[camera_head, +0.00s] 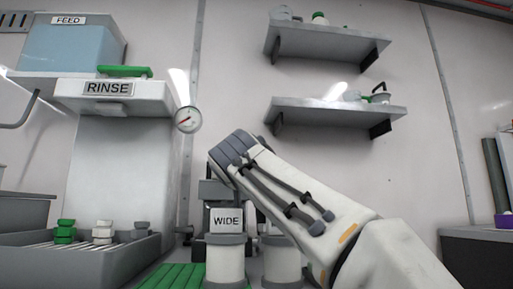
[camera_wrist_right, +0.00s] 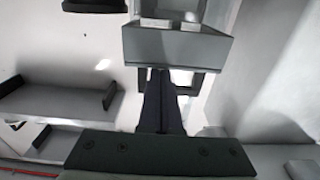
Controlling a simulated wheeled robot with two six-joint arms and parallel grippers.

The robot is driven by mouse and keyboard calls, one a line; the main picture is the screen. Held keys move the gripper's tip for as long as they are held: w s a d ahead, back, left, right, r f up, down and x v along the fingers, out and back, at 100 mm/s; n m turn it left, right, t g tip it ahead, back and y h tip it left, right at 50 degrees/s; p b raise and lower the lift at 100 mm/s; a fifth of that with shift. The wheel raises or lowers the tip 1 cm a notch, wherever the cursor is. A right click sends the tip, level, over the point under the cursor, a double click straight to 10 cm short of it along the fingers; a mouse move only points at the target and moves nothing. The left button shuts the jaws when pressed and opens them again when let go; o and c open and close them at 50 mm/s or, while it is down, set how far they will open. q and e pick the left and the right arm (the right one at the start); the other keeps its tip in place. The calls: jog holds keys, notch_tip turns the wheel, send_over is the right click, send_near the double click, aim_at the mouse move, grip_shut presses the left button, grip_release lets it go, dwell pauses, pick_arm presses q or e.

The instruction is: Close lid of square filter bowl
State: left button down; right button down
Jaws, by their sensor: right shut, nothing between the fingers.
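My right arm reaches in from the right in the head view, and its gripper is hidden behind the arm's own links there. In the right wrist view my right gripper (camera_wrist_right: 163,72) is shut and empty, its dark fingers together. Their tips are near the lower edge of a grey square-sided box (camera_wrist_right: 178,48), which may be the square filter bowl; I cannot tell whether they touch it. Pale pieces show on or in the box. I cannot make out a lid for certain. A dark grey thing (camera_head: 213,191) is partly hidden behind the WIDE canister (camera_head: 226,258). My left gripper is not in view.
The rinse unit (camera_head: 115,90) stands at left, with a tray (camera_head: 90,262) holding green and white pieces. A gauge (camera_head: 188,119) is right of it. A green ribbed mat (camera_head: 170,277) lies in front. Two wall shelves (camera_head: 328,40) (camera_head: 335,110) hang above.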

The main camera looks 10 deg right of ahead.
jog(key=s+d+r+p, duration=0.6)
jog(key=d+r+p, duration=0.1)
jog(key=d+r, duration=0.2)
jog(key=shift+s+d+r, duration=0.25)
jog(key=shift+d+r, duration=0.15)
jog(key=shift+r, duration=0.5)
